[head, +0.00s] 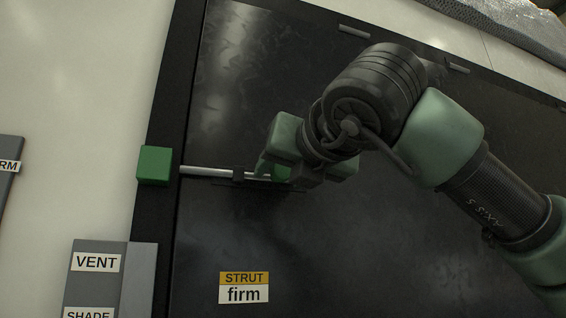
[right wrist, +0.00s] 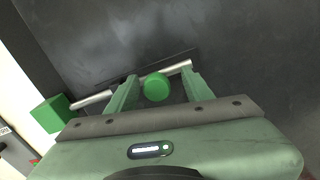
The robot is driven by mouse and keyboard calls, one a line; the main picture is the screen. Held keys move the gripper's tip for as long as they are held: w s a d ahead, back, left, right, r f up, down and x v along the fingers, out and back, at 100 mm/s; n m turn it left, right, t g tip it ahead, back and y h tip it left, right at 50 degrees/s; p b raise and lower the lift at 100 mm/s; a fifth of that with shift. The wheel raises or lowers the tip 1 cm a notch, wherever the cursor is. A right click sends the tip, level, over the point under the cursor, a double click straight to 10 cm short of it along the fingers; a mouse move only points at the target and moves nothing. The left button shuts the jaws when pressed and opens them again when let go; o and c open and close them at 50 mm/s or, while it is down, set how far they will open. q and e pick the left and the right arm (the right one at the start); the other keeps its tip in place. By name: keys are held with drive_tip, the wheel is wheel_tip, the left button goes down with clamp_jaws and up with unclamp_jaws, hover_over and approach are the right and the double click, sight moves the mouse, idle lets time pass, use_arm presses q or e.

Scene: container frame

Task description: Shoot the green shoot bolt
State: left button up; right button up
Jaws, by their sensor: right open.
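The shoot bolt is a silver rod (head: 208,171) with a green round knob (head: 281,174), lying across the dark panel. In the right wrist view the knob (right wrist: 156,86) sits between the fingers of my right gripper (right wrist: 160,83), with gaps visible on both sides. The rod (right wrist: 92,100) runs behind the fingers to the green block (right wrist: 50,113). My right gripper (head: 284,168) is open around the knob and partly hides it. My left gripper is not in view.
A dark bracket (head: 238,174) holds the rod on the panel (head: 350,245). A "STRUT firm" label (head: 244,287) is below. Grey plates with a "VENT" label (head: 96,263) stand at lower left.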

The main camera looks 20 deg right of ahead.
drive_tip(key=shift+a, duration=0.2)
drive_tip(key=c, duration=0.3)
clamp_jaws()
drive_tip(key=shift+r, duration=0.1)
idle(0.9)
